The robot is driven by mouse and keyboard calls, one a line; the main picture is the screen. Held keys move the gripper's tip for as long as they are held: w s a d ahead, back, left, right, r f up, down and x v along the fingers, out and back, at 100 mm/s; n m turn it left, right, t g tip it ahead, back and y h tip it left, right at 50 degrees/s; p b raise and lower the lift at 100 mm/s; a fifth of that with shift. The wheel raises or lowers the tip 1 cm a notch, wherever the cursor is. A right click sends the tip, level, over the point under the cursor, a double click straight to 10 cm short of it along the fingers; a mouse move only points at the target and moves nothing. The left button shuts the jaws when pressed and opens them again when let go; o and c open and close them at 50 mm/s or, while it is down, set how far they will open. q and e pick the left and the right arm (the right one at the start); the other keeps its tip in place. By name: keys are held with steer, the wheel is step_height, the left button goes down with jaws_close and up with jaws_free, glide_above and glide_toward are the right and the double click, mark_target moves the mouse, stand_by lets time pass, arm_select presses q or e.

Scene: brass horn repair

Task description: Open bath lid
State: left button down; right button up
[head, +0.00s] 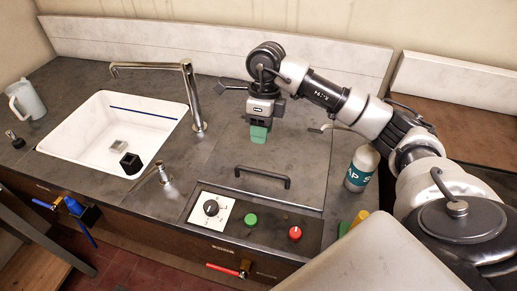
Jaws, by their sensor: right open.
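The bath lid (297,160) is a flat dark grey panel set into the worktop, right of the sink. It lies closed, level with the counter. A black bar handle (262,174) stands near its front edge. My right gripper (258,133) points down over the back part of the lid, behind the handle and apart from it. It is open, with green at its tips; a gap under the tips is hard to judge. My left gripper is out of view.
A white sink (62,138) with a tall tap (190,95) lies left. A soap bottle (361,168) stands just right of the lid. The front panel has a dial (211,208), a green button (251,220) and a red knob (294,233). A jug (26,99) is far left.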

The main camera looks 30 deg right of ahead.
steer(key=p, duration=0.2)
glide_above(259, 171)
steer(key=f, duration=0.5)
steer(key=shift+w+d+f, duration=0.3)
steer(key=shift+w+d, duration=0.05)
steer(key=shift+d, duration=0.05)
steer(key=x, duration=0.4)
steer(key=shift+w+d+f+p, duration=0.1)
steer(key=shift+w+p, duration=0.05)
steer(key=shift+p, duration=0.15)
steer(key=shift+f, duration=0.15)
steer(key=shift+c, duration=0.3)
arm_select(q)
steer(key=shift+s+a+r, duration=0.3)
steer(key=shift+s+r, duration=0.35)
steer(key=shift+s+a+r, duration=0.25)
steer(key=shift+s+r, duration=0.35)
arm_select(e)
jaws_close()
